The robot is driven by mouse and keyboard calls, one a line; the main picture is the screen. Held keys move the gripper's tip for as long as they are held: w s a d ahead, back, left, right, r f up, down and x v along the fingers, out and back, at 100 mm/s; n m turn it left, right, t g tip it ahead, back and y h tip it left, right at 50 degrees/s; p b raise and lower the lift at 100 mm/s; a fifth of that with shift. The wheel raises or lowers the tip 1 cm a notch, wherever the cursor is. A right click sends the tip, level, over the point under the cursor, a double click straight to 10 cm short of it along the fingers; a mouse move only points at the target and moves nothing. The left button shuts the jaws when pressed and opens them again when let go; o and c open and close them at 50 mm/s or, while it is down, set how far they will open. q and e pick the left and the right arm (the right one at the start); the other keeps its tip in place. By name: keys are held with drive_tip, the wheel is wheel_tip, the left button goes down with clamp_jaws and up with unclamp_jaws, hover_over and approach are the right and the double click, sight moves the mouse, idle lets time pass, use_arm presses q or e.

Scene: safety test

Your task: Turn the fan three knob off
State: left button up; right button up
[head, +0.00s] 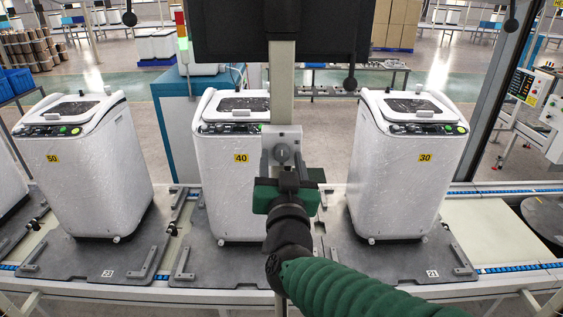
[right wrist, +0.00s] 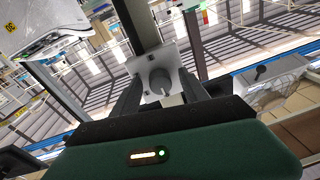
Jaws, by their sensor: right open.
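The fan knob (head: 281,154) is a round grey dial on a light grey box (head: 296,136) fixed to an upright post. In the right wrist view the knob (right wrist: 160,80) sits on its pale square plate (right wrist: 148,64), ahead of my fingers. My right gripper (head: 289,174), with a green body, is just in front of and below the knob. In the right wrist view its dark fingers (right wrist: 159,92) are open, one to each side of the knob; contact cannot be told. No "three" label is legible. My left gripper is not in view.
White washing machines numbered 50 (head: 90,165), 40 (head: 220,175) and 30 (head: 410,165) stand on dark pallets along a conveyor (head: 495,225). A dark screen (head: 270,30) crosses the post above the knob box. A control panel (head: 530,87) is at right.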

drive_tip(key=shift+s, duration=0.1)
drive_tip(key=shift+s, duration=0.3)
drive_tip(key=s+f+p, duration=0.1)
drive_tip(key=s, duration=1.4)
drive_tip(key=shift+s+d+f+p, duration=0.3)
drive_tip(key=shift+s+d, duration=0.05)
drive_tip(key=shift+d, duration=0.1)
